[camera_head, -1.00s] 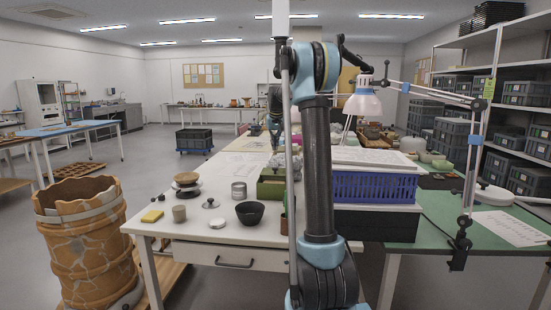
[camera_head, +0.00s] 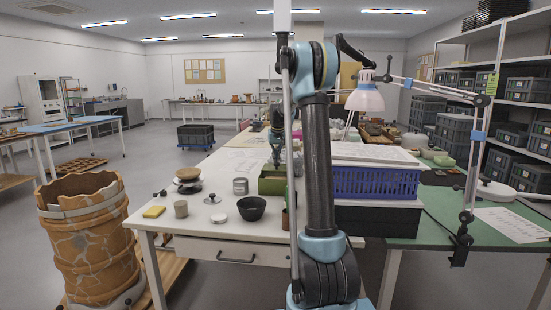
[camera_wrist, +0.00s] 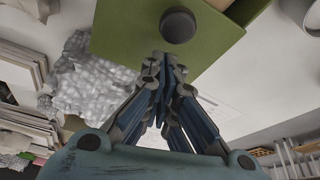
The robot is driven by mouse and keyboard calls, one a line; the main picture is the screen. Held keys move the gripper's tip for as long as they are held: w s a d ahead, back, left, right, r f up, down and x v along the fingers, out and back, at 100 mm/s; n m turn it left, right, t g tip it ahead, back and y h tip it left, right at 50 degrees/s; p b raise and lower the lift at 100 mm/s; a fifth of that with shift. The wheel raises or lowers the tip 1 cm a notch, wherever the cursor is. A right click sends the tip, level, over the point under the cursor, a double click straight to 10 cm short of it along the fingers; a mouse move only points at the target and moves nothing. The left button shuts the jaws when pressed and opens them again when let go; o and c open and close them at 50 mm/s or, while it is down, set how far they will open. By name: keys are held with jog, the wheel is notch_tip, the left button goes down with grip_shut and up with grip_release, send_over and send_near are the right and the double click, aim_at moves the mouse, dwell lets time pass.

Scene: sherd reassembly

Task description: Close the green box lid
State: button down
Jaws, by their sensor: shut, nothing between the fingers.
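The green box (camera_head: 272,186) stands on the white table, partly behind my arm column in the head view. In the wrist view a green face of it (camera_wrist: 120,32) fills the upper middle, with a dark round knob-like piece (camera_wrist: 178,26) on it. A brownish opening or edge shows at the top right of the green; I cannot tell the lid's angle. My gripper (camera_wrist: 165,62) is shut and empty, its fingertips close to the green face just below the knob in the picture. In the head view my gripper (camera_head: 277,162) is over the box's back part; contact is unclear.
Crumpled bubble wrap (camera_wrist: 88,82) lies beside the box. A blue crate (camera_head: 376,183) stands to its right. A black bowl (camera_head: 251,208), a grey tin (camera_head: 240,186) and a yellow sponge (camera_head: 154,211) sit at the front left. A lamp (camera_head: 365,98) hangs at the right.

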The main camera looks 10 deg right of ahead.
jog(key=shift+s, duration=0.45)
jog(key=shift+s, duration=0.1)
jog(key=s+a, duration=0.2)
jog(key=s, duration=0.7)
jog(key=shift+s+a, duration=0.25)
jog(key=shift+a, duration=0.05)
jog(key=shift+f, duration=0.1)
